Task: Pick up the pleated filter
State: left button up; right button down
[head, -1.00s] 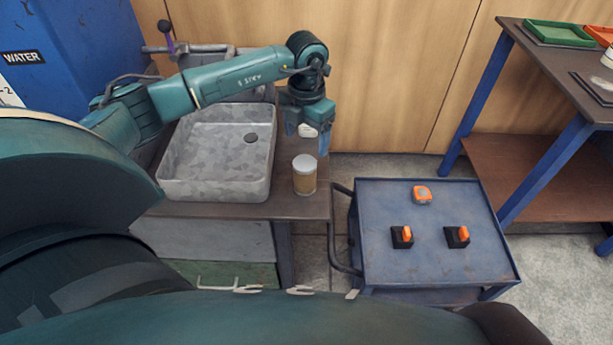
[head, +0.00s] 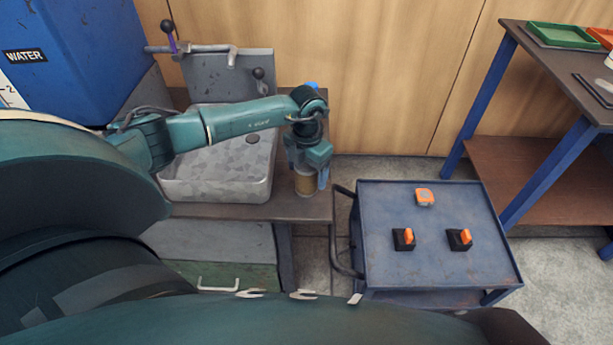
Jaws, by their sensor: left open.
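The pleated filter (head: 305,186) is a small tan cylinder standing upright on the brown bench, right of the sink. Its pale top is now mostly hidden by my left gripper. My left gripper (head: 308,178) points down over the filter with its fingers open, one on either side of it. I cannot tell whether a finger touches it. My right gripper is not in view.
A grey sink basin (head: 215,178) lies just left of the filter. A blue cart (head: 435,265) with an orange tape measure (head: 424,197) and two black-and-orange items stands to the right. A blue-legged table (head: 520,150) is at the far right.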

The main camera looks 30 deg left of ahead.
pick_arm(q)
jog(key=shift+c, duration=0.2)
jog(key=c, duration=1.1)
jog(key=shift+o, duration=0.2)
jog(key=shift+r, duration=0.1)
